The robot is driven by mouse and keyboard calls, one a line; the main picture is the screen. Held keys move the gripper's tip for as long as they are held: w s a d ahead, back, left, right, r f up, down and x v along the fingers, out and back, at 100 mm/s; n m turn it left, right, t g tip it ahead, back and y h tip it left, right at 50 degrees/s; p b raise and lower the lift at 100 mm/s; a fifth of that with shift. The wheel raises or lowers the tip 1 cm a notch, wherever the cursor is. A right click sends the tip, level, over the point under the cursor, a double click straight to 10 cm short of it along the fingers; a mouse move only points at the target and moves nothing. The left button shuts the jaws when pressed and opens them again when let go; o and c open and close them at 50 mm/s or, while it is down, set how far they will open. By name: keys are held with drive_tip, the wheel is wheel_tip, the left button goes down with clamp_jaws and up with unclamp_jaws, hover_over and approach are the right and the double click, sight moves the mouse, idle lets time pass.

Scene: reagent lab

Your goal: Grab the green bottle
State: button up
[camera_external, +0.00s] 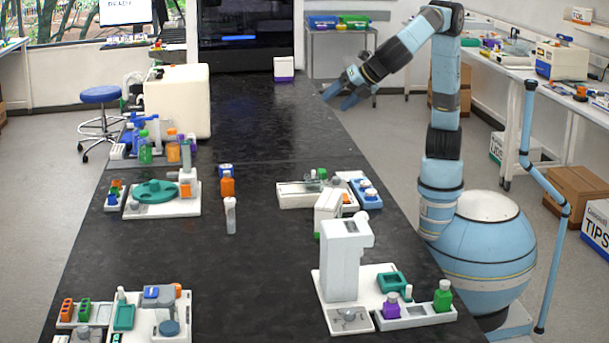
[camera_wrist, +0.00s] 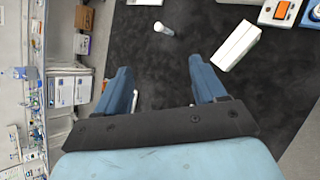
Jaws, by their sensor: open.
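A small green bottle (camera_external: 443,296) stands upright at the right end of a white tray (camera_external: 418,320) in the front right of the external view, beside a purple bottle (camera_external: 391,306). Another green bottle (camera_external: 145,149) stands among several containers at the back left. My gripper (camera_external: 338,96) is open and empty, raised over the far right part of the black bench, well away from both green bottles. In the wrist view my gripper (camera_wrist: 159,64) has its two blue fingers apart with nothing between them. I make out no green bottle in the wrist view.
A tall white device (camera_external: 340,262) stands left of the front green bottle. An orange bottle (camera_external: 227,185) and a clear tube (camera_external: 231,216) stand mid-bench. A large white box (camera_external: 178,102) is at the back left. The far bench centre is clear.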

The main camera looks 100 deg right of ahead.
drive_tip(key=s+a+f+n+t, duration=0.1)
drive_tip(key=s+a+n+t, duration=0.2)
drive_tip(key=a, duration=0.6)
drive_tip(key=s+a+f+n+t+y, duration=0.1)
drive_tip(key=s+a+n, duration=0.1)
drive_tip(key=s+a, duration=0.5)
drive_tip(key=s+a+f+n+t, duration=0.1)
drive_tip(key=s+a+n+t, duration=0.15)
drive_tip(key=a, duration=0.85)
drive_tip(key=s+a+f+n+t+y, duration=0.3)
drive_tip(key=s+a+n, duration=0.4)
drive_tip(key=s+a, duration=1)
approach(437, 294)
drive_tip(key=shift+y, duration=0.4)
drive_tip(key=w, duration=0.2)
drive_tip(key=w+d, duration=0.1)
drive_tip(key=w, duration=0.1)
drive_tip(key=shift+w+d, duration=0.1)
drive_tip(key=shift+w+a, duration=0.15)
drive_tip(key=shift+w, duration=1.3)
drive_tip(key=shift+w+a, duration=0.15)
drive_tip(key=shift+w, duration=1.3)
drive_tip(key=shift+c, duration=0.3)
drive_tip(key=c, duration=1.1)
